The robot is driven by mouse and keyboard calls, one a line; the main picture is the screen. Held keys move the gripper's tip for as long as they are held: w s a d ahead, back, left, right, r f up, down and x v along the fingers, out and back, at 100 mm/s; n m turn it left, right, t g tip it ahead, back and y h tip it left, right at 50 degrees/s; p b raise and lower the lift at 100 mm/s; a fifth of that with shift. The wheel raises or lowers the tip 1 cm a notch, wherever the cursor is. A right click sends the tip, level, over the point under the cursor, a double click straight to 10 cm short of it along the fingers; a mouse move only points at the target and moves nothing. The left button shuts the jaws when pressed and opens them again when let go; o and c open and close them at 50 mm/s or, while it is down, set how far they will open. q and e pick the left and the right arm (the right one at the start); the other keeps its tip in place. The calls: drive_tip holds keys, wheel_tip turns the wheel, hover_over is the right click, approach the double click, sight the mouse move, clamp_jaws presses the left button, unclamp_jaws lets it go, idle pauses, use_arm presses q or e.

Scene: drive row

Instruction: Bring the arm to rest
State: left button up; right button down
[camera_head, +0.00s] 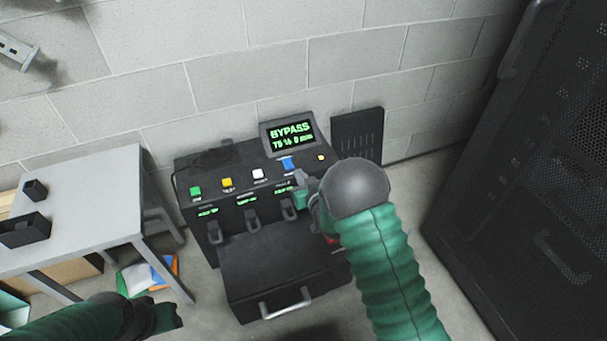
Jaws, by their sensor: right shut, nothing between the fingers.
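My right arm comes in from the lower right in a green sleeve with a dark round joint. My right gripper (306,196) is shut and empty, in front of the right part of the black control console (262,240). The arm hides part of the console's right side. I cannot tell whether the gripper touches the console. My left arm, also green-sleeved, lies low at the lower left. Its dark end with the left gripper (168,317) is near the bottom edge, and its fingers are not clear.
The console has green, yellow, white and blue buttons and a screen (290,133) reading BYPASS. A grey table (85,190) with small black boxes stands left. Coloured papers (150,275) lie below it. A tall black perforated cabinet (530,150) stands right. A block wall is behind.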

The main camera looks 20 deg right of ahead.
use_arm(q)
drive_tip(key=shift+r, duration=0.5)
use_arm(e)
drive_tip(key=shift+v, duration=1.2)
drive_tip(key=shift+f, duration=0.15)
